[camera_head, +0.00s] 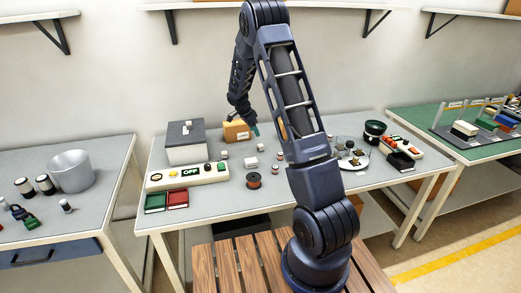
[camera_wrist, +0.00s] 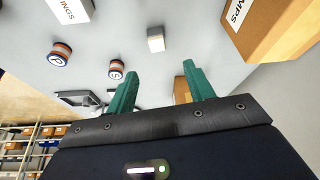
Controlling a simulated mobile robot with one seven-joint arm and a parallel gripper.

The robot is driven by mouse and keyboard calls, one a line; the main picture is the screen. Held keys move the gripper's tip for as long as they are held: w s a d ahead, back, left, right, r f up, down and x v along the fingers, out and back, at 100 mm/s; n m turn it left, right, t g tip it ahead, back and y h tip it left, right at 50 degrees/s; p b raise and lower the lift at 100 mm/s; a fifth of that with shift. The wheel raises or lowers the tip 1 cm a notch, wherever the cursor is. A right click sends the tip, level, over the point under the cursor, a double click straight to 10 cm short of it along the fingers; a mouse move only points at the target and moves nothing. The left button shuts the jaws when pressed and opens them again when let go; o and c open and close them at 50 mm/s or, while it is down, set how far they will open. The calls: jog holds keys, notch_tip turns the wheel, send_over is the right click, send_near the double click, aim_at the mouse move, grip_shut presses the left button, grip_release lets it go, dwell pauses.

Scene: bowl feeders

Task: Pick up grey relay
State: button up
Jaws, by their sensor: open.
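My gripper (camera_wrist: 158,82) is open, with two green fingers and nothing between them. In the head view my gripper (camera_head: 255,130) hangs above the back of the middle table, beside a cardboard box. A small pale grey block (camera_wrist: 156,39), which may be the grey relay, lies on the grey tabletop beyond the fingertips in the wrist view, apart from them. In the head view several small pale blocks lie on the table, one of them a small block (camera_head: 224,155) left of the middle; I cannot tell which one is the relay.
Two orange-banded labelled cylinders (camera_wrist: 61,54) and a cardboard box (camera_wrist: 262,25) flank the pale block in the wrist view. The middle table also holds a large grey box (camera_head: 187,153), a button panel (camera_head: 215,175), a copper spool (camera_head: 253,181) and a round plate (camera_head: 345,165).

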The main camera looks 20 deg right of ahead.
aim_at(260, 145)
jog(key=x, duration=0.6)
jog(key=shift+w+a+f, duration=0.1)
jog(key=shift+s+x, duration=0.1)
jog(key=shift+x, duration=1.25)
jog(key=shift+s+x, duration=0.15)
jog(key=shift+x, duration=1.25)
jog(key=shift+s+a, duration=0.1)
jog(key=shift+s, duration=0.05)
jog(key=c, duration=1.1)
